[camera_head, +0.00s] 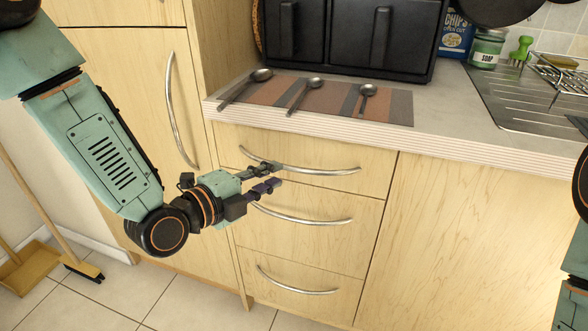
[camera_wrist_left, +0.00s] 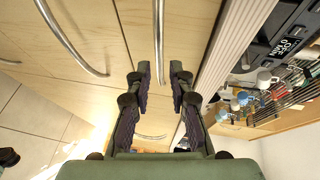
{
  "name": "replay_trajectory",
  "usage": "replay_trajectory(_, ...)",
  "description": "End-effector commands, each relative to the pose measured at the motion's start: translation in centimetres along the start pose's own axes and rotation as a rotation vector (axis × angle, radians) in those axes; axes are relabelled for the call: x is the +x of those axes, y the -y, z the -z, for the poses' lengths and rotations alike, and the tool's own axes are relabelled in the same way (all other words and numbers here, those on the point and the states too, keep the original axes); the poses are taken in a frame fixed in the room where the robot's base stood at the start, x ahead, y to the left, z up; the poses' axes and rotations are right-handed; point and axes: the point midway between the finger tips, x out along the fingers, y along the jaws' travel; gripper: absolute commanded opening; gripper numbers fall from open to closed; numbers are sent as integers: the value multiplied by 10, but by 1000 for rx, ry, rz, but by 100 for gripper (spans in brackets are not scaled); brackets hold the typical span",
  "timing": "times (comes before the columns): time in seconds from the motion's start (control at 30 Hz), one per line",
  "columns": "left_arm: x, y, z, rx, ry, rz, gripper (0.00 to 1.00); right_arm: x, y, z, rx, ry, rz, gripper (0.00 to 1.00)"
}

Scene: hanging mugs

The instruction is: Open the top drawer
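The top drawer (camera_head: 330,155) is closed, with a light wood front just below the countertop. Its curved metal handle (camera_head: 320,171) spans the front. My left gripper (camera_head: 281,175) is open and empty at the left part of this handle. Its upper finger overlaps the handle in the head view, and its lower finger sits below. In the left wrist view the handle (camera_wrist_left: 158,40) runs between and beyond the two parted fingertips (camera_wrist_left: 160,72). I cannot tell whether either finger touches it. My right gripper is out of view; only part of that arm shows at the right edge.
The middle drawer's handle (camera_head: 310,220) is close below the gripper, and the bottom drawer's handle (camera_head: 295,285) is lower. A tall cabinet handle (camera_head: 173,110) stands left. Several spoons lie on a striped mat (camera_head: 400,108) on the countertop.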

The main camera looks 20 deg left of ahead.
Motion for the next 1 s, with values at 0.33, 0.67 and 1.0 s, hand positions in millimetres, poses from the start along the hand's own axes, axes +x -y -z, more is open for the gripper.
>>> replay_trajectory(0.33,38,-3,4,4,-3,-1,21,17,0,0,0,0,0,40)
replay_trajectory(0.67,67,-2,5,0,-1,0,21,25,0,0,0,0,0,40)
replay_trajectory(1.0,69,-1,5,-3,-1,0,20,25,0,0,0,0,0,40)
